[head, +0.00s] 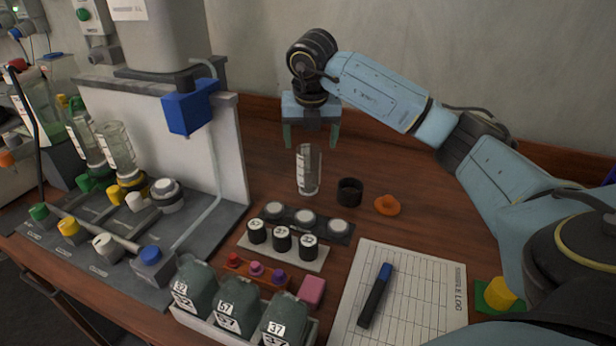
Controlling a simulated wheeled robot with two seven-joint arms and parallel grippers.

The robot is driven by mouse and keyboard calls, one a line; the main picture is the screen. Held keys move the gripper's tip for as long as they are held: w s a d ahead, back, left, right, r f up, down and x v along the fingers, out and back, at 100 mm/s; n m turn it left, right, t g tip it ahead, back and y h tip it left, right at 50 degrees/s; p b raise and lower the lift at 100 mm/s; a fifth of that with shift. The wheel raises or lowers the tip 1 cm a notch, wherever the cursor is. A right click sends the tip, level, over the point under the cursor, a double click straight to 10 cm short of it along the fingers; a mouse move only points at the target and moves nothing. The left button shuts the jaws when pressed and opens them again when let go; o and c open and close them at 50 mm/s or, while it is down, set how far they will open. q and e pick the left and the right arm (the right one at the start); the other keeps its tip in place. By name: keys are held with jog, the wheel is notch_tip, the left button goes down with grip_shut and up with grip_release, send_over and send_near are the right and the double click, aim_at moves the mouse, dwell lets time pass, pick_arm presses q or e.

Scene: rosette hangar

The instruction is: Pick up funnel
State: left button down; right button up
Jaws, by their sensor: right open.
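A small orange piece (387,205), which looks like the funnel, lies on the wooden table right of a black cup. Its exact shape is too small to make out. My right gripper (311,137) points down with its two greenish fingers apart and nothing between them. It is up and to the left of the orange piece, above or behind a clear glass cylinder (308,172); I cannot tell which. My left gripper is not in view.
The black cup (349,192) stands between the glass and the orange piece. Racks of small jars and a log sheet (412,290) with a marker (375,295) lie nearer. A grey bench with valves (95,245) fills the left. The table behind the orange piece is clear.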

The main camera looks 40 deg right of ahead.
aim_at(309, 156)
jog(key=x, duration=0.3)
jog(key=b+x, duration=0.1)
jog(key=shift+a+f, duration=0.3)
jog(key=shift+f, duration=0.1)
jog(key=shift+w+d+f, duration=0.1)
jog(key=shift+w+f, duration=0.05)
jog(key=shift+f, duration=0.3)
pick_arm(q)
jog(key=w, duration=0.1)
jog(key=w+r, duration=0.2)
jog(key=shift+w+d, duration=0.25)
pick_arm(e)
jog(key=c, duration=1.1)
